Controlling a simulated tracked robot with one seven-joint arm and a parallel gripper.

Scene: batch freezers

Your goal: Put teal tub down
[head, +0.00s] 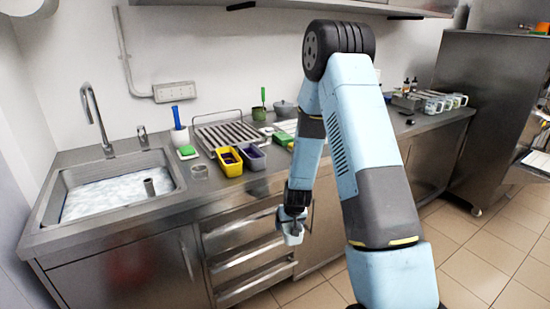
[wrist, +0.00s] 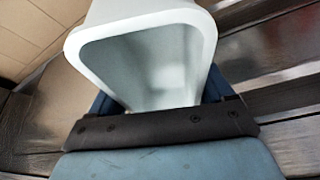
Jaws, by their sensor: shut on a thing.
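The teal tub (wrist: 205,45) is pale teal, almost white, with a rounded rectangular mouth, and looks empty inside in the wrist view. My gripper (wrist: 165,105) is shut on it. In the head view, the tub (head: 293,238) hangs below my gripper (head: 291,216), in front of the counter's drawer fronts and lower than the worktop. It appears clear of any surface. The fingertips are mostly hidden by the tub and the gripper body.
The steel counter (head: 115,222) holds a sink with foamy water (head: 105,197), a yellow tub (head: 229,164), a grey tub with purple contents (head: 252,157), a drain rack (head: 225,134) and a green sponge (head: 187,151). Worktop in front of the tubs is fairly clear.

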